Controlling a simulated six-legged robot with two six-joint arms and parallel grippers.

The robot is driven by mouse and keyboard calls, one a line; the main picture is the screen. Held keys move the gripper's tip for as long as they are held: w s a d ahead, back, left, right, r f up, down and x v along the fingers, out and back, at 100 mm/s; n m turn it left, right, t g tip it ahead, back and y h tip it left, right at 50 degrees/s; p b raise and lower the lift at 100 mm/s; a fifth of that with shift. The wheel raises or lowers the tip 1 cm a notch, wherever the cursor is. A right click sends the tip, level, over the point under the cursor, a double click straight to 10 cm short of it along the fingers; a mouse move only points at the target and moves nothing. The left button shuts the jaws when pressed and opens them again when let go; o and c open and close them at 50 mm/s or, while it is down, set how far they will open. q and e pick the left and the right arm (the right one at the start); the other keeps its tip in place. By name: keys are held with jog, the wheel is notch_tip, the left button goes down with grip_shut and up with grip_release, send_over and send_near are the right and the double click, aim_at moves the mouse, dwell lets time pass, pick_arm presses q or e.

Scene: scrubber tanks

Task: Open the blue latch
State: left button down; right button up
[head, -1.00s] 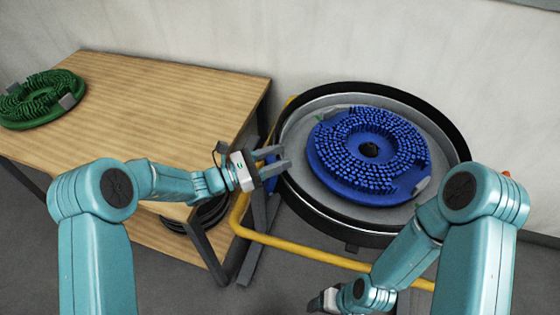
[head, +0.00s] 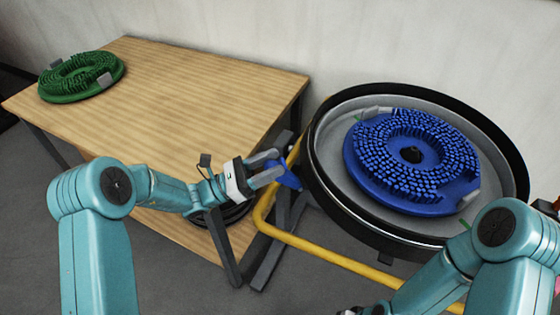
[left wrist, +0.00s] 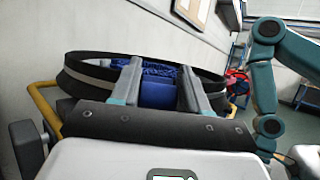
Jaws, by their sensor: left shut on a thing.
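The blue latch (head: 287,177) shows as a small blue piece at the left outer side of the round black-rimmed tank (head: 345,215), near the yellow rail. My left gripper (head: 269,168) is at the latch, its two grey fingers shut on it. In the left wrist view the blue latch (left wrist: 158,93) lies between the fingers (left wrist: 160,90), with the tank rim behind. The fingers hide part of the latch. My right arm comes in at the lower right; its gripper is mostly cut off by the bottom edge, and its fingers cannot be made out.
A blue brush disc (head: 365,185) lies inside the tank. A yellow tube frame (head: 325,254) runs around the tank's front. A wooden table (head: 200,95) with a green brush disc (head: 72,92) stands at the left. A pale wall is behind.

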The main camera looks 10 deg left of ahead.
pick_arm(q)
jog(key=shift+s+a+f+b, duration=0.25)
jog(key=shift+a+f+b, duration=0.1)
jog(key=shift+a+f, duration=0.35)
jog(key=shift+s+a+f+b, duration=0.2)
jog(key=shift+a+f+b, duration=0.1)
jog(key=shift+a+f, duration=0.3)
jog(key=shift+f, duration=0.15)
jog(key=c, duration=0.6)
grip_release()
jog(key=shift+c, duration=0.2)
jog(key=shift+d, duration=0.1)
jog(key=b+v, duration=0.1)
jog(key=v, duration=1.5)
jog(key=shift+a, duration=0.2)
jog(key=shift+s, duration=0.15)
